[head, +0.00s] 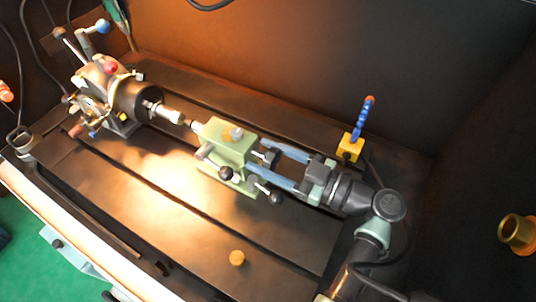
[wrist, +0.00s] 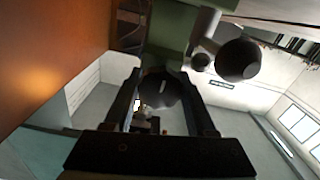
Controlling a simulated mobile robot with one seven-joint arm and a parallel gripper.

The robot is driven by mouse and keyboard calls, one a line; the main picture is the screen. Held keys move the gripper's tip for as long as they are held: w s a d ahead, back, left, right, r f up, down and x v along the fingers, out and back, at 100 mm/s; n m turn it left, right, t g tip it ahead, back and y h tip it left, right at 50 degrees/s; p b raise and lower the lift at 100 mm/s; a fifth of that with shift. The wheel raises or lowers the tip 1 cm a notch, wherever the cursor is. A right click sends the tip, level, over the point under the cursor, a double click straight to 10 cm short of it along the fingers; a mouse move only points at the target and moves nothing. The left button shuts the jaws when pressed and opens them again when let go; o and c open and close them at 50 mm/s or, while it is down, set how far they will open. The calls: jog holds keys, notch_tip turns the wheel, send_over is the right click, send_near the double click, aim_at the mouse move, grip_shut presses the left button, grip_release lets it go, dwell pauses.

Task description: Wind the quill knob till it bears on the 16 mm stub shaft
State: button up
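The quill knob (wrist: 160,88) is a dark round knob with a pale line on its face. In the wrist view it sits between the two fingers of my gripper (wrist: 160,95), close to both; I cannot tell whether they press on it. In the head view my gripper (head: 262,163) reaches from the right to the back end of the green tailstock (head: 238,139). The pale stub shaft (head: 170,115) sticks out of the dark chuck (head: 135,97) towards the tailstock. The quill tip (head: 192,125) is near the shaft's end; contact cannot be made out.
Black ball-ended levers (head: 226,173) stand out from the tailstock's front. A yellow block with a blue segmented hose (head: 363,120) stands behind my wrist. The slotted bed (head: 170,195) is otherwise mostly clear in front.

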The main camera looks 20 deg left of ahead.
jog(key=c, duration=0.8)
jog(key=shift+o, duration=0.2)
